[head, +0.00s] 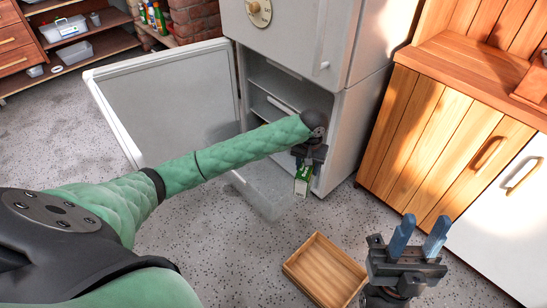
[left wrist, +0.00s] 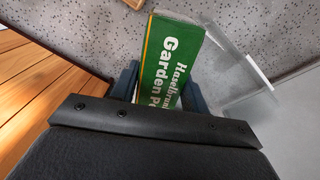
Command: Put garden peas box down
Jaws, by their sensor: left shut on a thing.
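The garden peas box (head: 303,181) is green with a pale side and hangs below my left gripper (head: 309,160) in the head view, in front of the open fridge compartment. In the left wrist view the box (left wrist: 171,58) shows its green face with white lettering between the two fingers of my left gripper (left wrist: 163,88), which is shut on it. The box is held above the floor. My right gripper (head: 420,238) is open and empty at the lower right, its blue fingers pointing up.
The fridge (head: 343,130) has its lower door (head: 165,100) swung open to the left. A clear drawer (head: 262,188) sticks out below my left forearm. An empty wooden tray (head: 325,272) sits on the speckled floor. Wooden cabinets (head: 430,140) stand to the right.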

